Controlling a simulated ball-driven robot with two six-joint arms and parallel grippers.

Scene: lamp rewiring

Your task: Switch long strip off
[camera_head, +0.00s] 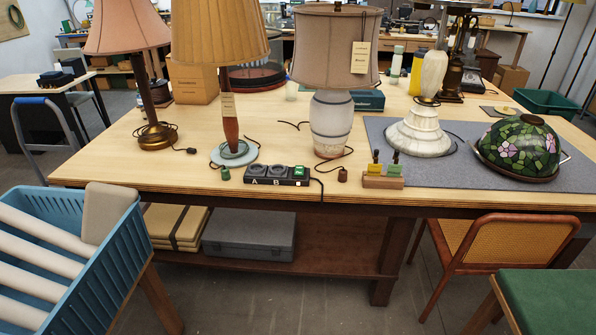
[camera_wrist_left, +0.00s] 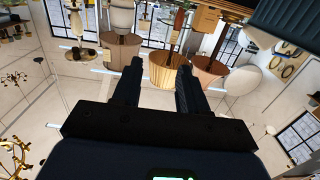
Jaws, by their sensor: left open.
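A long black power strip (camera_head: 276,175) lies near the front edge of the workbench in the head view. It has two round sockets marked A and B, and both look empty. A bright green switch (camera_head: 299,171) sits at its right end and looks lit. A dark cord leaves the right end and drops over the table edge. My left gripper (camera_wrist_left: 160,64) is open and empty in the left wrist view. That view is upside down and shows lampshades beyond the fingers, but I cannot make out the strip there. Neither gripper shows in the head view.
Several lamps stand behind the strip, including a pleated yellow one (camera_head: 220,43) and a white ceramic one (camera_head: 331,122). A green plug (camera_head: 225,174) and a dark red plug (camera_head: 342,175) flank it. A wooden tag block (camera_head: 383,181) stands right. A blue crate (camera_head: 92,258) is front left.

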